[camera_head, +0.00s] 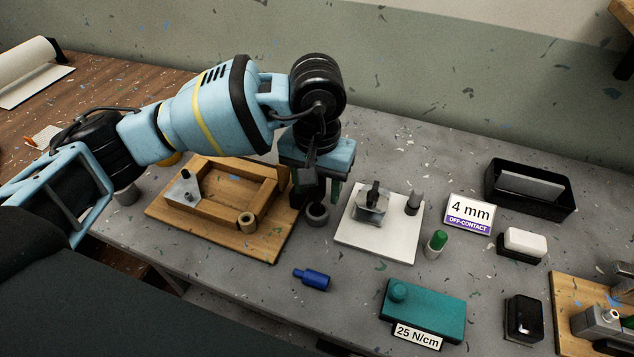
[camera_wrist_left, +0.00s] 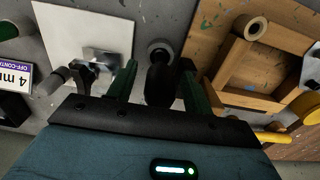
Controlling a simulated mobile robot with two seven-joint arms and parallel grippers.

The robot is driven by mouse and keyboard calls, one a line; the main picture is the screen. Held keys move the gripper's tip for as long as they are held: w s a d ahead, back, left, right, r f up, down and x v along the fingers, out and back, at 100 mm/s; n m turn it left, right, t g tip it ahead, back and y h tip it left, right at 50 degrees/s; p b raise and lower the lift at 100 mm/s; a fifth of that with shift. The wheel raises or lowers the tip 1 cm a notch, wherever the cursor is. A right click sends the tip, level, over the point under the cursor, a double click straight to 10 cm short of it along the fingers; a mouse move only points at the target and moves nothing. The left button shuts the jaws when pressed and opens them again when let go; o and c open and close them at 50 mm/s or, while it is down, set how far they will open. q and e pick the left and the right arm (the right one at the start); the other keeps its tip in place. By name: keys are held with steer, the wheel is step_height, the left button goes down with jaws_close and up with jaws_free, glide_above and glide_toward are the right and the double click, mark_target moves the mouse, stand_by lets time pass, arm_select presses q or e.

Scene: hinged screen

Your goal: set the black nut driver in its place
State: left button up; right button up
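My left gripper (camera_head: 318,196) points down over a small grey cup-like holder (camera_head: 318,214) between the wooden frame and the white plate. In the left wrist view, the black nut driver (camera_wrist_left: 159,85) stands between the two green fingers (camera_wrist_left: 158,72), with a visible gap on each side. The grey holder (camera_wrist_left: 160,50) shows just beyond the driver's end. The driver looks upright and in line with the holder; how deep it sits there is hidden. In the head view the gripper mostly covers the driver. My right gripper is not in view.
A wooden frame on a board (camera_head: 270,242) lies left of the gripper. A white plate (camera_head: 350,246) with a metal block is close on the right. A blue-handled tool (camera_head: 313,279) lies in front. A teal box (camera_head: 440,310) and a green-capped bottle (camera_head: 436,243) stand further right.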

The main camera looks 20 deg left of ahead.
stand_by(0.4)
arm_select(q)
step_height(320, 180, up, 8)
steer(key=shift+f, duration=0.1)
stand_by(0.8)
